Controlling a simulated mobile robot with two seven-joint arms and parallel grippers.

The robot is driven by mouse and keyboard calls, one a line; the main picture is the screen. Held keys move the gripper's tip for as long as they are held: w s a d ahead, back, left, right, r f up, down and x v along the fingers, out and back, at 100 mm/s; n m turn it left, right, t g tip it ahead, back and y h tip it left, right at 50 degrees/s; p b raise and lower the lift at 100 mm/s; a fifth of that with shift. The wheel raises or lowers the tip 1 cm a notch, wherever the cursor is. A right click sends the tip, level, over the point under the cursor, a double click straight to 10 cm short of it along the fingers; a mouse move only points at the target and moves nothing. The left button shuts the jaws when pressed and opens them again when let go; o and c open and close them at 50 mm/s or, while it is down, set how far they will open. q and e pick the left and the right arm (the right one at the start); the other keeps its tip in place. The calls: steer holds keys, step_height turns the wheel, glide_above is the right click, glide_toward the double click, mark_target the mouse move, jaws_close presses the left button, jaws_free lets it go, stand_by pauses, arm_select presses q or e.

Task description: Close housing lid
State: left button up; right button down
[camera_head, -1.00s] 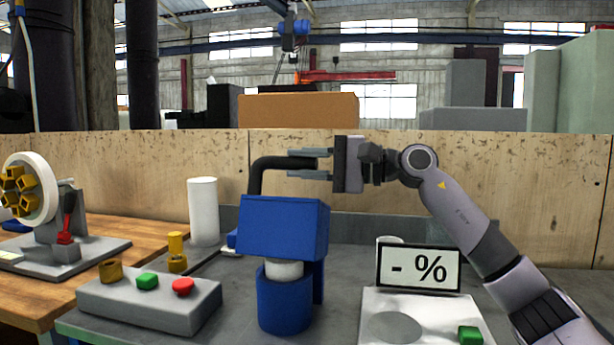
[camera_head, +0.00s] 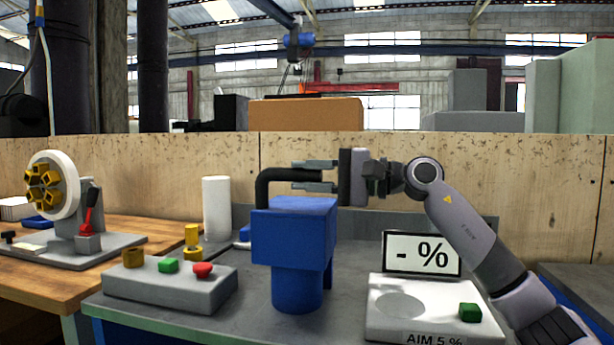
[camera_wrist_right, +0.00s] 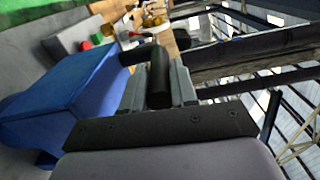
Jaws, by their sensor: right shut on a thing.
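The blue housing lid (camera_head: 293,232) sits low over the blue cylindrical base (camera_head: 297,290), with no white part showing between them. A black bent handle (camera_head: 266,188) rises from the lid. My right gripper (camera_head: 318,176) is shut on the handle's upper horizontal bar. In the right wrist view the handle (camera_wrist_right: 159,78) lies between the two grey fingers, and the blue lid (camera_wrist_right: 62,97) is beside them. Whether the lid touches its seat all round cannot be told. My left gripper is not in view.
A grey control box (camera_head: 170,288) with green and red buttons stands to the left. A white scale (camera_head: 385,322) with a "- %" display (camera_head: 422,254) stands to the right. A white cylinder (camera_head: 217,208) is behind, and a wheel fixture (camera_head: 52,188) is at far left.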

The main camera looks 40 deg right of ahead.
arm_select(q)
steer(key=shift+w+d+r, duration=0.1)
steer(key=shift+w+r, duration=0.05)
arm_select(e)
steer(key=shift+a+f, duration=0.2)
steer(key=shift+f, duration=0.1)
steer(key=c, duration=0.9)
jaws_free()
steer(key=shift+s+r, duration=0.1)
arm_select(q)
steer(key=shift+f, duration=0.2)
arm_select(e)
steer(key=shift+d, duration=0.1)
steer(key=shift+s+d, duration=0.15)
steer(key=shift+d, duration=0.05)
arm_select(q)
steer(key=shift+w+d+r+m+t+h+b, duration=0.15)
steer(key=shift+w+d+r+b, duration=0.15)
steer(key=shift+b, duration=0.25)
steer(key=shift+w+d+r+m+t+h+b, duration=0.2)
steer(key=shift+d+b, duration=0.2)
steer(key=shift+b, duration=0.15)
arm_select(e)
steer(key=shift+v, duration=3.3)
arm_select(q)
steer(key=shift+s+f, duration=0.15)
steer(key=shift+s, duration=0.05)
arm_select(e)
steer(key=shift+s, duration=0.1)
